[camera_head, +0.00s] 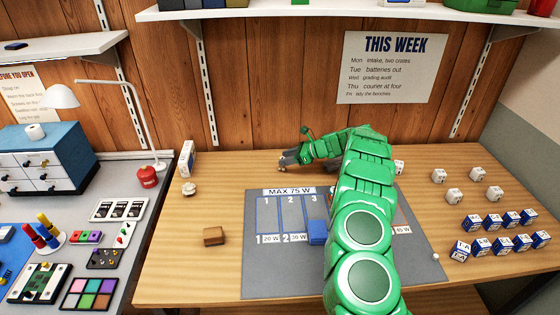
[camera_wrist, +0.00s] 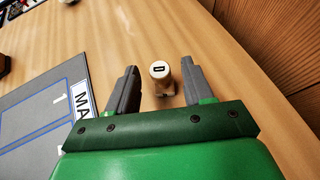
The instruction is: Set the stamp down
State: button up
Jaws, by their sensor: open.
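My gripper (camera_wrist: 159,68) is open. In the head view my gripper (camera_head: 286,160) is low at the back of the table, behind the grey mat. The stamp is too small there to make out clearly beside the fingertips.
The grey mat (camera_head: 262,279) marked "MAX 75 W" lies in front, with a blue block (camera_head: 317,232) on it. A brown block (camera_head: 214,236) and a small pale round item (camera_head: 189,188) are to the left. Several white cubes and blue-and-white boxes (camera_head: 503,244) stand right.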

jog(key=v, duration=0.8)
jog(key=s+a+r+n+g, duration=0.3)
jog(key=s+a+r+n, duration=0.3)
jog(key=s+a+r, duration=0.45)
jog(key=s+a+r+n+g+h, duration=0.1)
jog(key=s+r+n+h, duration=0.15)
jog(key=s+r, duration=0.45)
jog(key=s+a+r+n+g+h, duration=0.1)
jog(key=s+a+r+n, duration=0.2)
jog(key=s, duration=0.7)
jog(key=s+d+n+h, duration=0.2)
jog(key=s+d+n, duration=0.1)
jog(key=s, duration=1)
jog(key=s+d+n+h, duration=0.3)
jog(key=s+d, duration=0.3)
jog(key=s, duration=0.7)
jog(key=s+d+n+h, duration=0.3)
jog(key=s+d+n, duration=0.1)
jog(key=s, duration=0.9)
jog(key=shift+d+r+g, duration=0.35)
jog(key=shift+d+g, duration=0.05)
jog(key=shift+d, duration=0.15)
